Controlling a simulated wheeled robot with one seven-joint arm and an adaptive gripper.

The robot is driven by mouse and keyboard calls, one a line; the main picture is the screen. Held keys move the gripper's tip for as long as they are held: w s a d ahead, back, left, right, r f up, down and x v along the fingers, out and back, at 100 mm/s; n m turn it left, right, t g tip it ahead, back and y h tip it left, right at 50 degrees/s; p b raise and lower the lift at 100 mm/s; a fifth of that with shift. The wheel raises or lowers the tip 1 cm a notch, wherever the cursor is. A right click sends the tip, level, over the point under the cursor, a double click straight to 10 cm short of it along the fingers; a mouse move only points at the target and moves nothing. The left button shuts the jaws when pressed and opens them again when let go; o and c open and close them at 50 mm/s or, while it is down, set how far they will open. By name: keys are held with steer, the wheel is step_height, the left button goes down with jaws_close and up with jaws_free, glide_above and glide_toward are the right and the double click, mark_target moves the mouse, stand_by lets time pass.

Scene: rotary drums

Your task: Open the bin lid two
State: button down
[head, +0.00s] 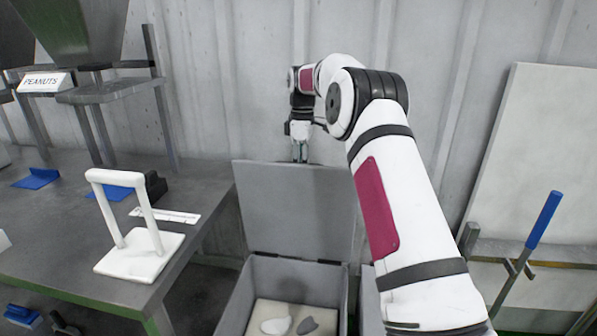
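A grey bin (236,299) stands on the floor at the lower middle of the head view. Its grey lid (293,208) is raised upright at the back, near the corrugated wall. A light block with a white piece and a grey piece on it lies inside the bin. A second grey container (369,297) stands to its right, mostly hidden behind my arm, so its lid cannot be made out. My gripper (300,152) points down at the top edge of the raised lid. Its fingers are small here, and whether they touch the lid or are open cannot be told.
A metal table (60,225) on the left holds a white stand (140,255), a white strip (165,215) and blue scoops. A hopper with a PEANUTS sign (45,82) stands behind. A pale panel (540,150) and a blue-handled tool (544,219) are at right.

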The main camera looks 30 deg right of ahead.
steer(key=shift+w+d, duration=0.1)
steer(key=shift+d, duration=0.15)
steer(key=c, duration=1.5)
jaws_free()
steer(key=shift+o, duration=0.2)
steer(key=shift+a+r, duration=0.1)
steer(key=r, duration=0.6)
steer(key=shift+w+r, duration=0.2)
steer(key=shift+r, duration=0.5)
